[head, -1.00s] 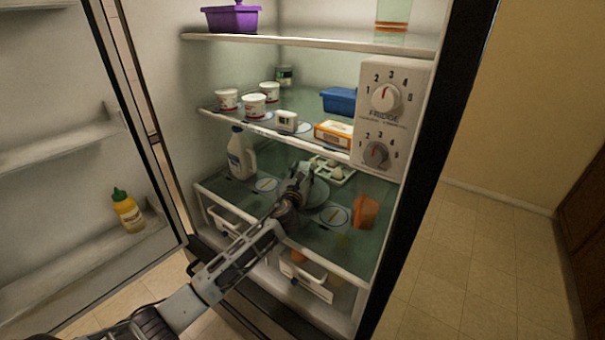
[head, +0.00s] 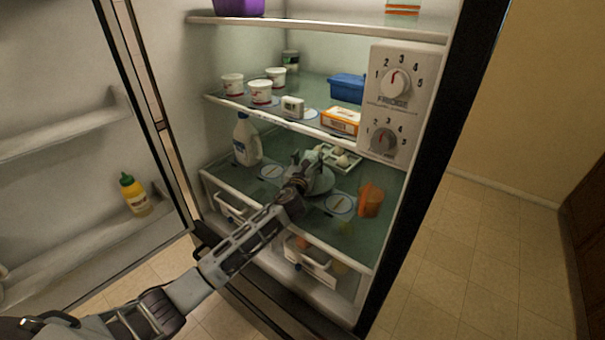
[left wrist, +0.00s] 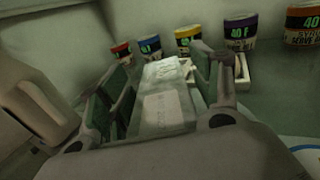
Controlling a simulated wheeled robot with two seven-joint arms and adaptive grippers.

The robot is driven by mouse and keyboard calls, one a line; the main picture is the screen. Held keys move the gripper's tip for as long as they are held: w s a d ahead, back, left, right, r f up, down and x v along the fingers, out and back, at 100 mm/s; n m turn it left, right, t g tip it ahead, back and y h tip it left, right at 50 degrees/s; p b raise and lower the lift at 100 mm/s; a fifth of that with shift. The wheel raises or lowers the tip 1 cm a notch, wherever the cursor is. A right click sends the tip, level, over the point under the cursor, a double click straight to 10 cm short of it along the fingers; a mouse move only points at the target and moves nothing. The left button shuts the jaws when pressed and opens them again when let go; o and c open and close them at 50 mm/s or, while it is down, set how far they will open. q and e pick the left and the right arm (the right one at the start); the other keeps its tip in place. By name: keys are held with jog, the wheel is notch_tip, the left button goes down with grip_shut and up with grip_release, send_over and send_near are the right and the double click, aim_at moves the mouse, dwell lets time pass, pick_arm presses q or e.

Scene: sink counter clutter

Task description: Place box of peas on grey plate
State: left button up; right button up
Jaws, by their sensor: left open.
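My left gripper (head: 305,160) is open low in the fridge, over the grey plate (head: 324,183) on the lowest glass shelf. In the left wrist view a pale, blurred box (left wrist: 166,108), which looks like the box of peas, stands between the spread fingers (left wrist: 165,85). A gap shows on its right side; contact on the left is unclear. The box cannot be made out in the head view, where the gripper hides part of the plate. Whether the box rests on the plate is hidden. My right gripper is not in view.
A white milk jug (head: 246,140) stands left of the gripper and an orange container (head: 370,200) right of it. A white egg tray (head: 340,157) lies behind. The middle shelf above holds tubs, an orange-and-white box (head: 341,121) and a blue container (head: 347,88).

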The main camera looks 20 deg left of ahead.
pick_arm(q)
jog(key=s, duration=1.2)
jog(key=shift+d+r, duration=0.2)
jog(key=shift+d, duration=0.05)
dwell(0.5)
